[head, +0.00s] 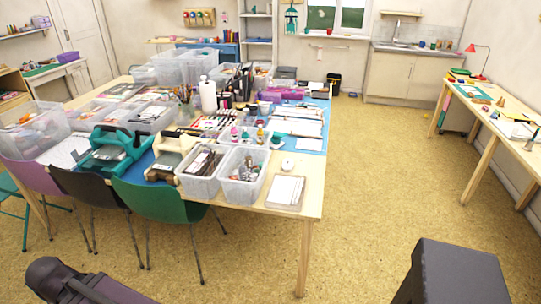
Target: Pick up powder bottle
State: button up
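A tall white bottle (208,96) stands upright on the large cluttered table (315,190). Several small bottles with coloured contents or caps (260,133) stand near the table's right part, behind the front clear bins. I cannot tell from this view which one is the powder bottle, as labels are too small to read. A dark part of my own body shows at the bottom left, and another at the bottom right. My gripper's fingers are not in view.
Clear bins (243,187) and a stack of paper (286,192) sit at the table's front right. Chairs (160,203) stand along its front left. A side table (477,143) lines the right wall. The floor (385,170) between the tables is clear.

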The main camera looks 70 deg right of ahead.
aim_at(248, 157)
jog(key=z, duration=0.55)
jog(key=k, duration=0.25)
jog(key=z, duration=1.65)
jog(key=k, duration=0.6)
jog(key=u, duration=0.2)
jog(key=i, duration=0.6)
